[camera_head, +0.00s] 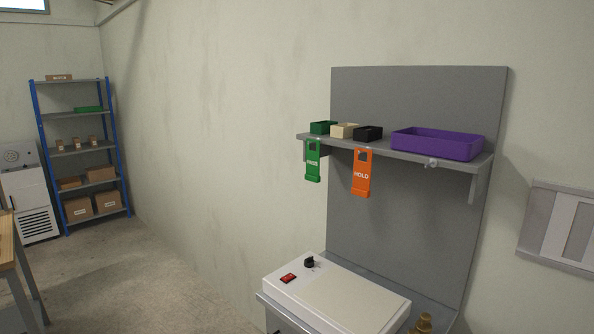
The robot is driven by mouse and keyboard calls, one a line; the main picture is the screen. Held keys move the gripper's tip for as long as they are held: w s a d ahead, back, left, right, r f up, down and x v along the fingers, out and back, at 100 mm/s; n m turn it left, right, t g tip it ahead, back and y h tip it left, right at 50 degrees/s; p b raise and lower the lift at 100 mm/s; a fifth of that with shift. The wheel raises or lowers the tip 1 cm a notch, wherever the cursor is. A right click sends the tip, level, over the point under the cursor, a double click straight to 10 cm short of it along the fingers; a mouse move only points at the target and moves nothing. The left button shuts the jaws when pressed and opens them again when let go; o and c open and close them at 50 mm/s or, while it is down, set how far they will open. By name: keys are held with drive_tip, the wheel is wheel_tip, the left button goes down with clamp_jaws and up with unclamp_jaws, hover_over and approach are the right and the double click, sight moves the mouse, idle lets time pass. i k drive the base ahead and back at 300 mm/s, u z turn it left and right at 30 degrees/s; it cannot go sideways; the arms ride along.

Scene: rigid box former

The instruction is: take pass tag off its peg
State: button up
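The green pass tag (313,162) hangs from the front edge of the grey wall shelf (400,154), near its left end. Its top is at the shelf edge, where its peg is too small to make out clearly. An orange hold tag (361,174) hangs to its right on the same edge, apart from it. A small pale peg (431,163) with nothing on it shows farther right along the shelf front. My gripper is not in view.
Small green (322,127), cream (344,130) and black (368,133) boxes and a purple tray (437,143) stand on the shelf. Below is a white-topped machine (345,295) with a black knob and red switch. Open floor (160,285) lies to the left.

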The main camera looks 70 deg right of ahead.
sight(313, 158)
drive_tip(key=i, duration=2.05)
drive_tip(key=z, duration=2.7)
